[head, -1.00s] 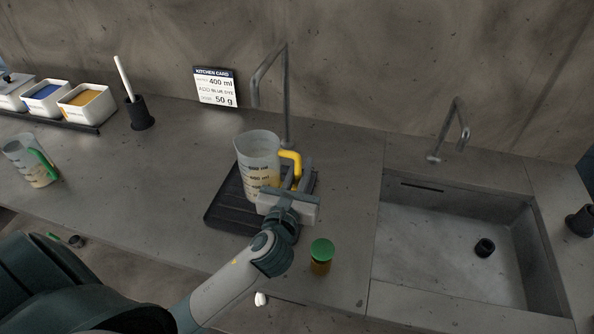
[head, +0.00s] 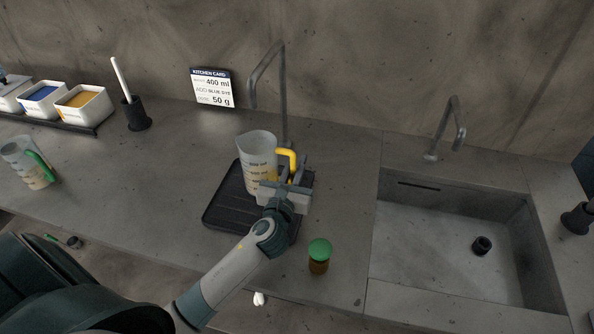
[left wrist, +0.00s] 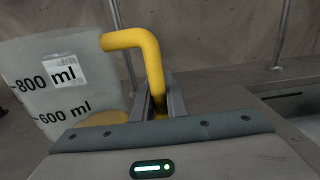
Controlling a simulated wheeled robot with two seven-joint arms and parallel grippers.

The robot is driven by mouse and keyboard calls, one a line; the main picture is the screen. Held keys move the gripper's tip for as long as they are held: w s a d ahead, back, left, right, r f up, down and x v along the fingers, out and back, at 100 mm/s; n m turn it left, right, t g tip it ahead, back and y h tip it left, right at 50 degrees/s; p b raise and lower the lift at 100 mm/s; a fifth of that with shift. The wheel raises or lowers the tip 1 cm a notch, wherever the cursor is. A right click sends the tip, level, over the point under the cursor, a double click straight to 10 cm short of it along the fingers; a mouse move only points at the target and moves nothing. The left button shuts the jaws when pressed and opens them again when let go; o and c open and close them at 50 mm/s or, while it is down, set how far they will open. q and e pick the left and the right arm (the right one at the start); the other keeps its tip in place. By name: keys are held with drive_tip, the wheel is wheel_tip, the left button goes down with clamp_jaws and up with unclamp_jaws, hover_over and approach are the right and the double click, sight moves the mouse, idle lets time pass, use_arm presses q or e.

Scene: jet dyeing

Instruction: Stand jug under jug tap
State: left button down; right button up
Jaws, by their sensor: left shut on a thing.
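A clear measuring jug (head: 258,158) with a yellow handle stands upright at the black ribbed drip tray (head: 226,209); I cannot tell whether its base touches the tray. My left gripper (head: 292,176) is shut on the yellow handle, at the jug's right side. In the left wrist view the jug (left wrist: 60,85) shows 800 ml and 600 ml marks, and its handle (left wrist: 150,60) runs down between the fingers (left wrist: 160,105). The jug tap (head: 284,100) rises behind the tray, its spout bent over above the jug's area. My right gripper is not in view.
A green-lidded jar (head: 319,256) stands right of my left forearm. A sink (head: 450,235) with its own tap (head: 453,125) is at the right. A green-handled jug (head: 27,163), dye bins (head: 82,104) and a kitchen card (head: 211,87) stand left and behind. The counter left of the tray is clear.

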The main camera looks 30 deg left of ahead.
use_arm(q)
drive_tip(key=shift+f, duration=1.4)
drive_tip(key=shift+f, duration=0.15)
drive_tip(key=c, duration=1.7)
unclamp_jaws()
drive_tip(key=shift+c, duration=0.2)
drive_tip(key=shift+s+d, duration=0.15)
drive_tip(key=shift+s, duration=0.45)
drive_tip(key=b+v, duration=0.2)
drive_tip(key=v, duration=0.9)
drive_tip(key=shift+b, duration=0.4)
